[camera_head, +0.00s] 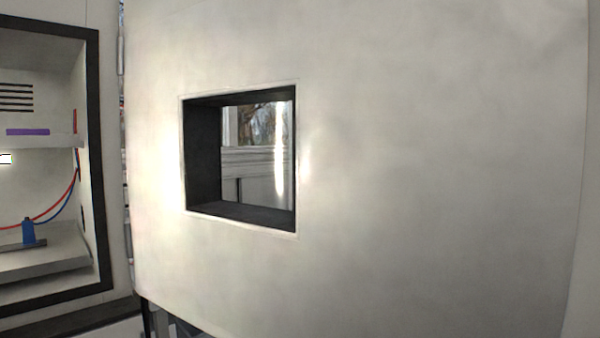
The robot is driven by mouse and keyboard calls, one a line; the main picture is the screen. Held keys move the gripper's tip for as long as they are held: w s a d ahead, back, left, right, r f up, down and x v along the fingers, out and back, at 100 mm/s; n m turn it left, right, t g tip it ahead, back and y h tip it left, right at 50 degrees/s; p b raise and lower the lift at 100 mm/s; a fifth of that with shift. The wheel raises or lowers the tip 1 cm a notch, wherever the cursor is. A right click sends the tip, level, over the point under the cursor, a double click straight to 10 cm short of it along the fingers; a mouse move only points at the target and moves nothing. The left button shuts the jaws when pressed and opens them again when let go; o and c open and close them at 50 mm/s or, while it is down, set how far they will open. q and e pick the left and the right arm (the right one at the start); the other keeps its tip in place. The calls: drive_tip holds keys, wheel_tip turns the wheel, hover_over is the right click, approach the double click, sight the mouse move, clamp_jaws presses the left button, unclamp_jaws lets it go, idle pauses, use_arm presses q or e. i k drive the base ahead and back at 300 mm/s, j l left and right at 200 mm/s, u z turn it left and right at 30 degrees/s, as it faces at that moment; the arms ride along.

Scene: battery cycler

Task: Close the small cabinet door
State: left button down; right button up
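A large off-white door panel (430,190) fills the middle and right of the head view. It has a square window opening (202,155) with a dark, deep frame. The panel stands swung out to the right of a cabinet (103,160), whose dark-edged opening is uncovered at the left. I cannot tell for certain whether this panel is the small door. No handle shows on its visible face. Neither of my grippers is in view.
Inside the cabinet are a shelf (35,142) with a purple strip (28,132), red and blue wires (62,199), and a blue clip (28,232) on a lower ledge. A narrow gap separates cabinet and panel. Dark and grey parts show below the panel.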

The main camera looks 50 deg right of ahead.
sight(445, 180)
drive_tip(key=k+l+u, duration=0.1)
drive_tip(key=k, duration=0.25)
drive_tip(key=k+l+u, duration=0.1)
drive_tip(key=k+l, duration=0.15)
drive_tip(key=k+l+u, duration=0.15)
drive_tip(key=k+l, duration=0.55)
drive_tip(key=l, duration=0.2)
drive_tip(key=k+l+u, duration=0.15)
drive_tip(key=l, duration=0.2)
drive_tip(key=k+l, duration=0.1)
drive_tip(key=l, duration=0.3)
drive_tip(key=l+u, duration=0.1)
drive_tip(key=l, duration=0.25)
drive_tip(key=l+u, duration=0.1)
drive_tip(key=l, duration=1.2)
drive_tip(key=i+l+u, duration=0.1)
drive_tip(key=l, duration=0.4)
drive_tip(key=l+u, duration=0.15)
drive_tip(key=u, duration=0.7)
drive_tip(key=i+l, duration=0.05)
